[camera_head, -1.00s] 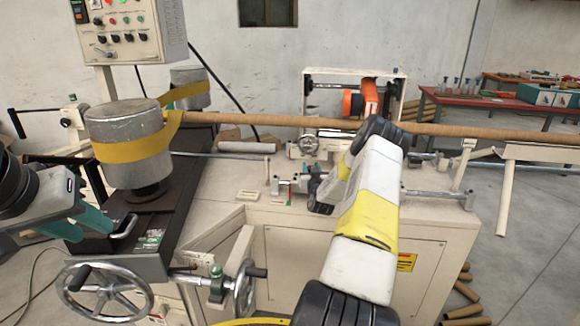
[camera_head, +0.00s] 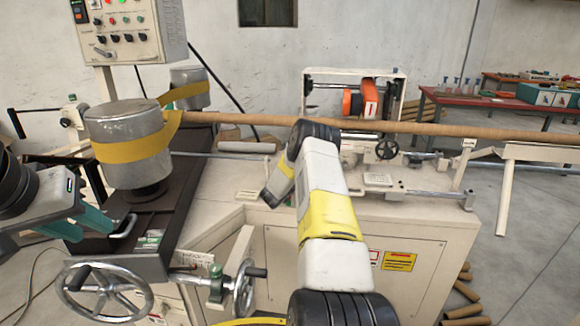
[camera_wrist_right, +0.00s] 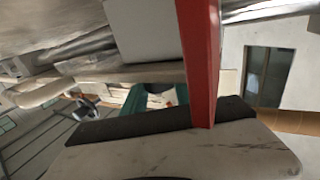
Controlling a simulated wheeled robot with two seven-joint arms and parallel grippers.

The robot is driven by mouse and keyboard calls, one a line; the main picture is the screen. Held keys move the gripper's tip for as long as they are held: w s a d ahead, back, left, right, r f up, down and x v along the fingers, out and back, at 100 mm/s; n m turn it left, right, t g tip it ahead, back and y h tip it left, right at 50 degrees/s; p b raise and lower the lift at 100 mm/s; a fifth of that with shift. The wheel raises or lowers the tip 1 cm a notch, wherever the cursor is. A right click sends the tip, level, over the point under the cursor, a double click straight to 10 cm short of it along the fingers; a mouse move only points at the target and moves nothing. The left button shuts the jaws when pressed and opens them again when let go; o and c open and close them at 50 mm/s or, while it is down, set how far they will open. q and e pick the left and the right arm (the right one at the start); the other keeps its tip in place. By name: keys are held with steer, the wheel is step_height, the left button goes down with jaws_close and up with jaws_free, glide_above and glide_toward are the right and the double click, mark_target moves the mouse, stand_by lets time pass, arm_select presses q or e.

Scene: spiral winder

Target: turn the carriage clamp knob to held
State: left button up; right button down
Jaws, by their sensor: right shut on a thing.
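My right arm crosses the middle of the head view, and its forearm hides its fingertips there. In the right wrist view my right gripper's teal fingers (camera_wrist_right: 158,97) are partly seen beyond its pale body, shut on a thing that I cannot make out. A red bar (camera_wrist_right: 200,60) stands close in front of the lens, to the right of the fingers. On the carriage, a small dark handwheel (camera_head: 387,148) stands clear to the right of my right arm. I cannot pick out the clamp knob or its setting. My left gripper (camera_head: 88,234) has spread teal fingers near a crank handle (camera_head: 125,226).
A long brown tube (camera_head: 440,128) runs across the machine behind my right arm. A metal drum with a yellow belt (camera_head: 130,150) stands left. A large handwheel (camera_head: 105,292) is at the front left. A control panel (camera_head: 120,30) stands at the back left.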

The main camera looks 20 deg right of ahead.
steer(key=shift+m+g+h, duration=0.3)
steer(key=shift+m+g, duration=0.1)
steer(key=shift+g, duration=0.2)
steer(key=c, duration=1)
jaws_free()
steer(key=shift+o, duration=0.2)
steer(key=shift+a, duration=0.1)
steer(key=v, duration=0.7)
steer(key=shift+a, duration=0.25)
steer(key=shift+s, duration=0.1)
